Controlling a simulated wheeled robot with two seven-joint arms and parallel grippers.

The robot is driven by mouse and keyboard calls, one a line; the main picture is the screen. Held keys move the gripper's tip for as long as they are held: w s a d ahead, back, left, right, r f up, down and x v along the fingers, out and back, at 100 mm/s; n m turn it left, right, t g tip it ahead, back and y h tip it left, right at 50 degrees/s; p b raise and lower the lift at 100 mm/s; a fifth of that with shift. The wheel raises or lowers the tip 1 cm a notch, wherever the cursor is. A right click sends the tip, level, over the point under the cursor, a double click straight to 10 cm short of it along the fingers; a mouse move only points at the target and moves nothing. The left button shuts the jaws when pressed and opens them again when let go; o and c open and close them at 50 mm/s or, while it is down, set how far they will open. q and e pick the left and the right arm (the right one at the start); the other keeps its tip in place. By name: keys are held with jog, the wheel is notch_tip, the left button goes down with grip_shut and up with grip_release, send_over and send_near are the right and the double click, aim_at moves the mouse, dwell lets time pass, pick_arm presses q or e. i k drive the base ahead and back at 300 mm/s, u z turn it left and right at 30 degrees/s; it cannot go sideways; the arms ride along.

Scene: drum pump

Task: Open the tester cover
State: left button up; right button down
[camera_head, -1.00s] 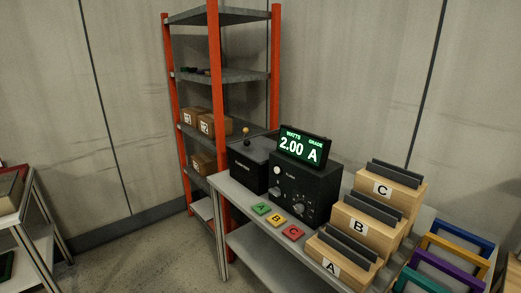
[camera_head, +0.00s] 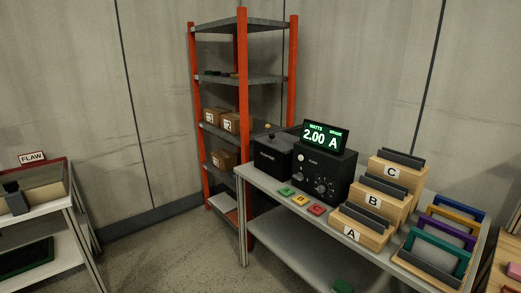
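A black box (camera_head: 273,158) with a small white label on its front stands at the left end of the grey table, and a small ball-tipped lever or knob (camera_head: 268,127) shows at its top. The label is too small to read surely, and its top looks closed. Right beside it stands a larger black unit (camera_head: 322,178) with dials. A display (camera_head: 325,135) on top reads "2.00 A" in green under "WATTS" and "GRADE". I cannot tell which box bears the tester cover. Neither of my grippers is in view.
Green, yellow and red tiles (camera_head: 316,209) lie along the table's front edge (camera_head: 276,199). Wooden holders A, B and C (camera_head: 393,173) and coloured frames stand right. An orange-post shelf (camera_head: 243,75) stands behind. A table with a "FLAW" sign (camera_head: 32,157) is left. Floor (camera_head: 180,250) between is clear.

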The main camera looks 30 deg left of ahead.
aim_at(281, 141)
jog(key=k, duration=0.55)
jog(key=u, duration=0.7)
jog(key=i, duration=1.75)
jog(key=z, duration=0.55)
